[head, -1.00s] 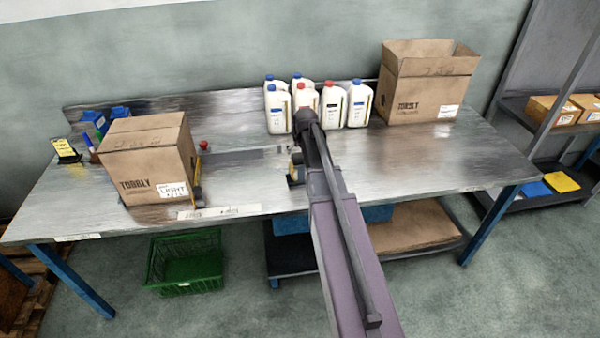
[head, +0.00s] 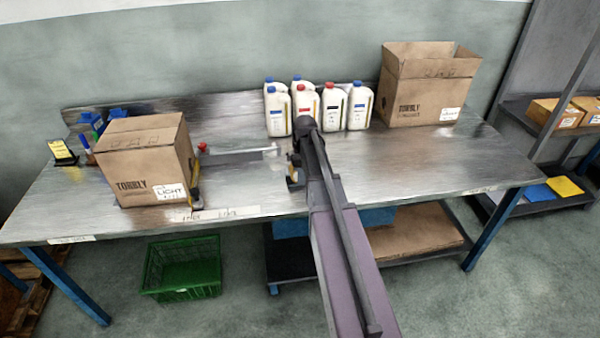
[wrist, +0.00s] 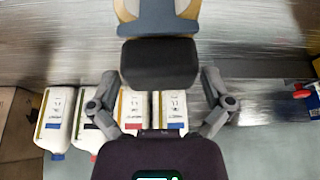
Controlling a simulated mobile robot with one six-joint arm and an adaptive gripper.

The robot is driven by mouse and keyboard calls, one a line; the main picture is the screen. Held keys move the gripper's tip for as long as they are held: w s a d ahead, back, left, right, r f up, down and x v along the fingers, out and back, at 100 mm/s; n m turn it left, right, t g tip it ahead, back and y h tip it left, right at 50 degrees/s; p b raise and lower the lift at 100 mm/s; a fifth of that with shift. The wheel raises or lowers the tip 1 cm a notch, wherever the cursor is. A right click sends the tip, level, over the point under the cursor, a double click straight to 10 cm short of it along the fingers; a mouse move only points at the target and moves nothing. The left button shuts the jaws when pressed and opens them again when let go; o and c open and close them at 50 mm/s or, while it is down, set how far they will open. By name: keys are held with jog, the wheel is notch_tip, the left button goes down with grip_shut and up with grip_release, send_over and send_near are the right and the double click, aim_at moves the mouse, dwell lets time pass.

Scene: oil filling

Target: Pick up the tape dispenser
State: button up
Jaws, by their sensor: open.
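The tape dispenser (wrist: 160,62) shows at the top middle of the wrist view, with a black block, a grey-blue part and tan-yellow sides. Its upper end is cut off by the frame edge. In the head view the tape dispenser (head: 292,174) stands on the table just left of my arm, partly hidden by it. My gripper (wrist: 159,80) is open and empty. Its two fingers are spread to either side of the black block in the wrist view, and I see no contact. In the head view my arm hides most of the gripper.
Several white bottles (head: 333,105) stand behind the gripper at the table's back. An open carton (head: 425,95) stands back right and a closed carton (head: 147,170) on the left. A red-topped item (head: 203,147) is beside the closed carton. The table's right part is clear.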

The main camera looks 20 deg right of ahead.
jog(key=c, duration=1.1)
jog(key=shift+o, duration=0.2)
jog(key=shift+r, duration=0.1)
notch_tip(320, 180, up, 3)
jog(key=p, duration=0.3)
jog(key=shift+r+p, duration=0.2)
jog(key=shift+p, duration=0.1)
jog(key=s+a, duration=0.1)
jog(key=s, duration=0.6)
jog(key=s+a+r+p, duration=0.1)
jog(key=s+a, duration=0.1)
jog(key=s, duration=0.6)
jog(key=shift+s+a+r, duration=0.2)
jog(key=shift+s+a, duration=0.1)
jog(key=o, duration=0.6)
jog(key=shift+c, duration=1.4)
jog(key=shift+d, duration=0.1)
